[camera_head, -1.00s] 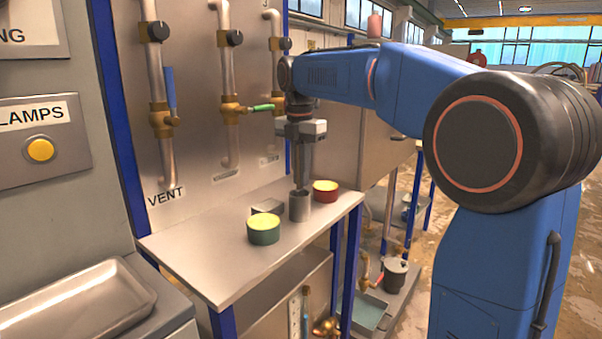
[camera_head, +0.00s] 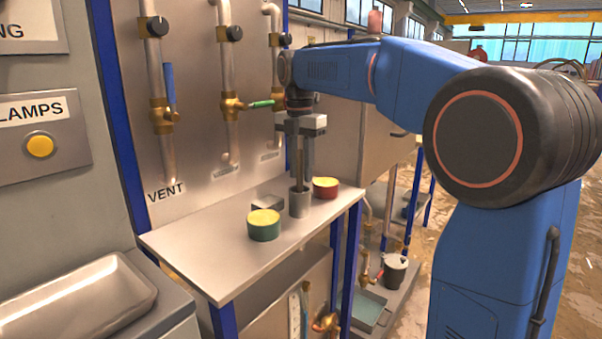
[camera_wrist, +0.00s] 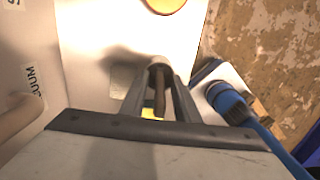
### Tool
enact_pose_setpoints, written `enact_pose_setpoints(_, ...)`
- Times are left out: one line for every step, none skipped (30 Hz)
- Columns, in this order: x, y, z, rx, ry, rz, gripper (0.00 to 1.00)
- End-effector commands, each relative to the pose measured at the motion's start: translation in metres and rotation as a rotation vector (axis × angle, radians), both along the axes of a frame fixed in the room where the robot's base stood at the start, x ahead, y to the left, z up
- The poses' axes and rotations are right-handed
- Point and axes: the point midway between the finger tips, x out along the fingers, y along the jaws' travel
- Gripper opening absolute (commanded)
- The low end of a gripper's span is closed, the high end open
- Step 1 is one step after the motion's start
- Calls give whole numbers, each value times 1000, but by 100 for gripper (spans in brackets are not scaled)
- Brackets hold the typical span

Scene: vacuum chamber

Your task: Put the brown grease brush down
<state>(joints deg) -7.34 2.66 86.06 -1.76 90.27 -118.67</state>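The brown grease brush (camera_head: 299,172) stands upright in a grey metal cup (camera_head: 299,205) on the steel shelf (camera_head: 215,255). Its lower end is hidden inside the cup. My gripper (camera_head: 301,176) points down just above the cup, with its fingers spread to either side of the brush handle. In the wrist view the brown handle (camera_wrist: 160,97) shows between the fingers (camera_wrist: 160,92), with gaps beside it; the cup rim (camera_wrist: 160,63) lies beyond.
A green pot with yellow content (camera_head: 264,231) stands front left of the cup, a red pot (camera_head: 325,191) behind right. A small grey block (camera_head: 267,203) lies left of the cup. Valve pipes (camera_head: 229,105) line the back panel. The shelf's left part is clear.

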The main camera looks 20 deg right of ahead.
Motion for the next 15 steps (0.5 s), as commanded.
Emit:
enact_pose_setpoints(0, 0, 7, 0, -1, 0, 28)
enact_pose_setpoints(1, 0, 12, 0, -2, 0, 28)
enact_pose_setpoints(0, 1, 19, 0, -2, 0, 28)
enact_pose_setpoints(0, 1, 25, 0, -2, 0, 28)
enact_pose_setpoints(0, 1, 31, 0, -2, 0, 28)
enact_pose_setpoints(0, 1, 39, 0, -2, 0, 28)
enact_pose_setpoints(0, 2, 45, 0, -2, 0, 28)
enact_pose_setpoints(0, 2, 51, 0, -2, 0, 28)
enact_pose_setpoints(0, 2, 59, 0, -2, 0, 28)
enact_pose_setpoints(0, 2, 65, 0, -2, 0, 28)
enact_pose_setpoints(0, 2, 71, 0, -2, 0, 28)
enact_pose_setpoints(-1, 2, 78, 0, -2, 0, 28)
enact_pose_setpoints(-1, 3, 83, 0, -1, 0, 28)
enact_pose_setpoints(-1, 3, 89, 0, -2, 0, 28)
enact_pose_setpoints(-1, 3, 94, 0, -1, 0, 28)
